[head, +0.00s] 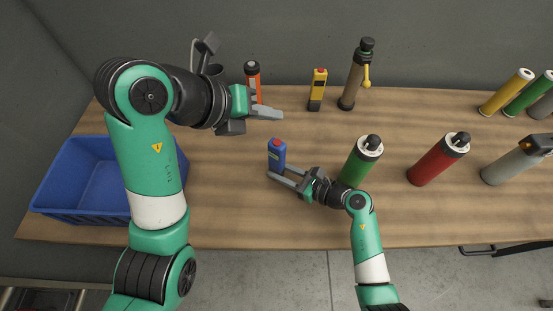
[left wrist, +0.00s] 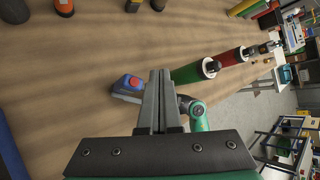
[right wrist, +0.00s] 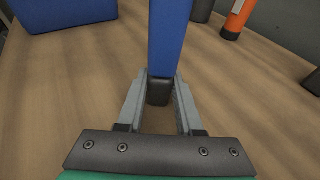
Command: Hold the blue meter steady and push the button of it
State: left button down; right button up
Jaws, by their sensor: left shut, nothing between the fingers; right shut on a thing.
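The blue meter (head: 276,155) stands upright on the table, its red button (head: 276,142) on top. My right gripper (head: 271,174) is shut on the lower part of the meter; the right wrist view shows a finger on each side of the blue body (right wrist: 169,40). My left gripper (head: 281,116) is shut and empty, raised above and behind the meter in the head view. In the left wrist view, its closed fingers (left wrist: 158,75) are beside the meter (left wrist: 128,88) and its red button (left wrist: 135,83), apart from them.
A blue crate (head: 75,216) is at the left. Green (head: 359,162) and red (head: 436,160) cylinders stand right of the meter. The tabletop around the meter's left is clear.

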aim_at(274, 147)
pick_arm(q)
jog(key=shift+y, duration=0.3)
jog(key=shift+w+d+f, duration=0.15)
jog(key=shift+f, duration=1.05)
jog(key=shift+w+d+f, duration=0.1)
jog(key=shift+w+f, duration=0.05)
jog(key=shift+f, duration=1.05)
jog(key=shift+w+d+f, duration=0.15)
jog(key=shift+f, duration=1.05)
jog(key=shift+f, duration=0.4)
jog(key=shift+f, duration=0.15)
jog(key=shift+r, duration=0.6)
jog(key=shift+r, duration=0.1)
